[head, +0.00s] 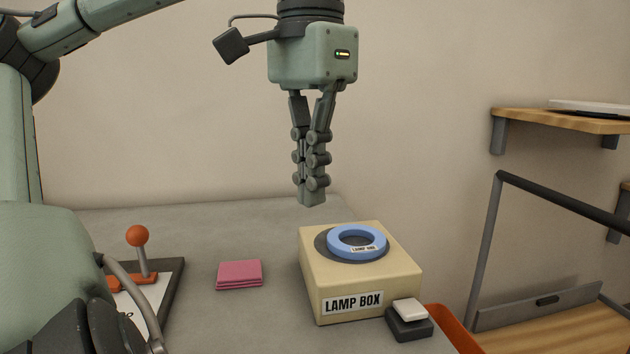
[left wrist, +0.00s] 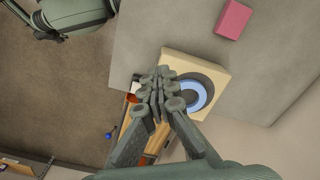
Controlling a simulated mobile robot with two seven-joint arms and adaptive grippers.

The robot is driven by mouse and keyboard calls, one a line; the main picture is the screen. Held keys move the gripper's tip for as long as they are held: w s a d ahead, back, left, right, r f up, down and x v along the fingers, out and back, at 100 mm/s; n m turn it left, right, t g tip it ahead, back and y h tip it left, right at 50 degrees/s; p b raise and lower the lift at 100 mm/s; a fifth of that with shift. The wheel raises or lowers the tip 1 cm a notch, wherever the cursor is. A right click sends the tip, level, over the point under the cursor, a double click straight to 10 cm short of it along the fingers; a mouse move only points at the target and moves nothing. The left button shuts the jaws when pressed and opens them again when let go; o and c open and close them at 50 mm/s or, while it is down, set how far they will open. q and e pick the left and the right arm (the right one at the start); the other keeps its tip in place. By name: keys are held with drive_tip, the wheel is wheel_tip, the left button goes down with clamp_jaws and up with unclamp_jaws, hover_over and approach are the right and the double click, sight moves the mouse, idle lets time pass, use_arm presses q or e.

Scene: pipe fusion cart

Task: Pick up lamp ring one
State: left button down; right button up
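A blue ring with a small white label, lamp ring one (head: 336,248), lies flat over a dark round patch on top of the cream lamp box (head: 318,285). The label's text is too small to read fully. In the left wrist view the ring (left wrist: 203,97) is partly hidden behind my fingers. My left gripper (head: 312,200) points down above the box's back left side, clear of the ring. Its fingers are together, with nothing visible between them. My right gripper is not seen.
A pink folded cloth (head: 239,274) lies left of the box. A dark block with a white top (head: 409,310) stands by its front right corner, near an orange bin (head: 456,330). An orange-knobbed lever (head: 137,237) stands left. Wooden shelves (head: 570,121) are right.

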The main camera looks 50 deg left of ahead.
use_arm(q)
drive_tip(key=c, duration=2.3)
unclamp_jaws()
drive_tip(key=o, duration=1.8)
